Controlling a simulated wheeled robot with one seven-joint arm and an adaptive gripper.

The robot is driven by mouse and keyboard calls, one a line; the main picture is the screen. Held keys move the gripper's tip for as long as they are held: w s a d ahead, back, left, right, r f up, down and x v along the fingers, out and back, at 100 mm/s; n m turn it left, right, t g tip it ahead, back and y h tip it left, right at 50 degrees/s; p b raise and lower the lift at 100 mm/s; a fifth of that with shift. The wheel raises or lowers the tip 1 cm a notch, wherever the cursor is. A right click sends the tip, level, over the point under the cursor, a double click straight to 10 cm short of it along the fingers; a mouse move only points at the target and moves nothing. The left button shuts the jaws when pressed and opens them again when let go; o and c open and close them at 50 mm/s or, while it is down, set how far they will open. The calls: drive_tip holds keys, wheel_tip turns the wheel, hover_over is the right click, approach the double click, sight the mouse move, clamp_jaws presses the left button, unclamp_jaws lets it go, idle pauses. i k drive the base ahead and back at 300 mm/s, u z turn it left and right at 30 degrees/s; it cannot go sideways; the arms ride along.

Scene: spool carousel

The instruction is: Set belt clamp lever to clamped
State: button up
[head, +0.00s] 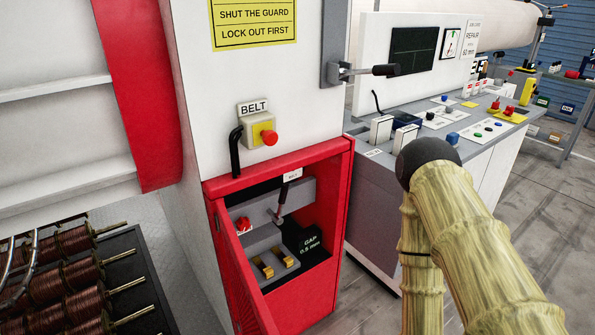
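A lever (282,200) with a dark grip stands in an open red box low on the white machine, under a small label too small to read surely. A second lever (372,70), with a black grip pointing right, sits on a grey plate higher on the machine. A sign reading BELT (253,107) hangs above a red push button (268,138); a black curved handle (235,150) is left of it. I cannot tell for sure which lever is the belt clamp. My gripper is not in view; only my arm shows, at the right.
The red box (344,190) has its door hanging open at the front left. Inside are a red knob (243,224), brass blocks (274,265) and a black GAP tag (303,242). Copper spools (75,275) lie lower left. A control desk (475,150) stands behind my arm.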

sight(282, 202)
drive_tip(key=z, duration=1.25)
drive_tip(key=i, duration=0.45)
drive_tip(key=u, duration=1.45)
